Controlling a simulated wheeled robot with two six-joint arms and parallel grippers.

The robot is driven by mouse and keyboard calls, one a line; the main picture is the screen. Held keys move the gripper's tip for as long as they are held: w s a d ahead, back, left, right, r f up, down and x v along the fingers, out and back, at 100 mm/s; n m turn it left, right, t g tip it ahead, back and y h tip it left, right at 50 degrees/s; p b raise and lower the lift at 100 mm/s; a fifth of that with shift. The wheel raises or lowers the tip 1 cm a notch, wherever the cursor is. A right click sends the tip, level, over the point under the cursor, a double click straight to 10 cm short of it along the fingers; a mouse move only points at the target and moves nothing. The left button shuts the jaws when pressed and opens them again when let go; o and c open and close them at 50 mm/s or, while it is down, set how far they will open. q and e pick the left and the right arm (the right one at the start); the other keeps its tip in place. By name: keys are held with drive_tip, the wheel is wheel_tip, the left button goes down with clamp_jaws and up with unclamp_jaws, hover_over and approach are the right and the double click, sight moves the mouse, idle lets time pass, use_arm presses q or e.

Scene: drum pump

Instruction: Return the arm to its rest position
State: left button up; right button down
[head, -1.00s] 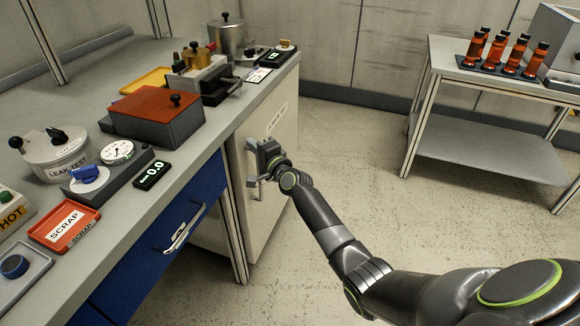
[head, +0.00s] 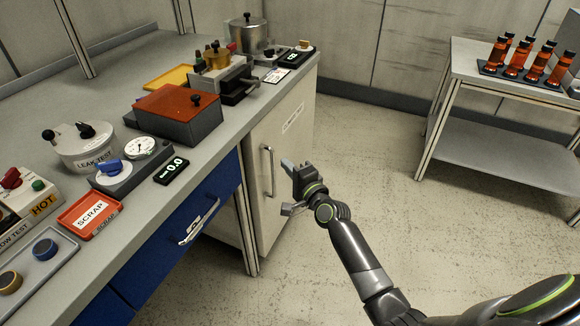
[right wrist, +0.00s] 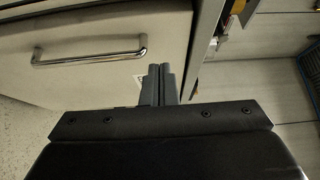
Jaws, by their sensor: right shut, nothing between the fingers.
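My right gripper (head: 287,164) is shut and empty. It is in front of the white cabinet (head: 290,140), just right of its vertical metal door handle (head: 269,172) in the head view. In the right wrist view the two fingers of my right gripper (right wrist: 160,72) lie side by side with nothing between them. There the cabinet handle (right wrist: 90,53) shows to their left, apart from them. The right arm reaches in from the lower right. My left gripper is not in view.
The grey workbench (head: 225,140) at left carries a red-lidded box (head: 178,103), a leak-test pot (head: 85,148) and a scrap tray (head: 90,215). A blue drawer (head: 190,215) is below. A shelf table (head: 465,62) with amber bottles (head: 517,58) stands right. Open floor lies between.

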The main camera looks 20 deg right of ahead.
drive_tip(key=s+d+f+n+g+h, duration=0.1)
drive_tip(key=s+d+f+n+g, duration=0.15)
drive_tip(key=s+f, duration=0.55)
drive_tip(key=s+d+f+n+g+h, duration=0.1)
drive_tip(key=s+f+n+g, duration=0.2)
drive_tip(key=f, duration=0.8)
drive_tip(key=s+d+f+n+g+h, duration=0.1)
drive_tip(key=s+f+g, duration=0.1)
drive_tip(key=s+f, duration=0.65)
drive_tip(key=s+d+f+n+g+h, duration=0.1)
drive_tip(key=s+f+n+g, duration=0.2)
drive_tip(key=s+f, duration=0.5)
drive_tip(key=s+d+f+n+g, duration=0.25)
drive_tip(key=s+f, duration=0.45)
drive_tip(key=s, duration=0.4)
drive_tip(key=s+f+n+g, duration=0.3)
drive_tip(key=s+f, duration=0.1)
drive_tip(key=s, duration=1)
use_arm(q)
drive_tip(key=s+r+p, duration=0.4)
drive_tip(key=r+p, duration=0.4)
drive_tip(key=p, duration=0.4)
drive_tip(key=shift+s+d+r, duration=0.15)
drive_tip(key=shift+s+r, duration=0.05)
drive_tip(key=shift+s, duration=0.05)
use_arm(e)
drive_tip(key=s+r, duration=0.5)
drive_tip(key=r, duration=0.3)
drive_tip(key=shift+r+h, duration=0.35)
drive_tip(key=shift+h, duration=0.05)
